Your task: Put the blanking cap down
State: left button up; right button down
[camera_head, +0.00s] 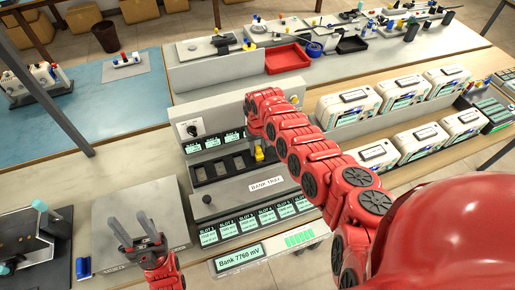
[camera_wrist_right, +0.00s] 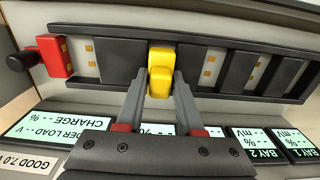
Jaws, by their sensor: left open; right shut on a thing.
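The yellow blanking cap (camera_wrist_right: 160,82) is between the fingertips of my right gripper (camera_wrist_right: 160,90) in the right wrist view. The gripper is shut on it. The cap is over the dark slotted rail (camera_wrist_right: 120,60) with gold contacts; I cannot tell whether it touches the rail. In the head view the cap (camera_head: 259,155) is a small yellow spot at the row of dark bays (camera_head: 222,167), and my red right arm hides most of that gripper. My left gripper (camera_head: 134,228) is open and empty, above the grey plate at the front left.
The bank tray panel (camera_head: 236,197) with slot displays stands in front of the bays. A red block (camera_wrist_right: 54,56) with a black knob sits at the rail's left end. Several white monitors (camera_head: 348,103) stand to the right. Red tray (camera_head: 287,58) lies behind.

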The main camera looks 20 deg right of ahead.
jog(key=shift+a+f, duration=0.1)
jog(key=shift+f, duration=0.4)
jog(key=c, duration=0.5)
grip_release()
jog(key=shift+c, duration=0.2)
jog(key=shift+s, duration=0.1)
jog(key=shift+a, duration=0.1)
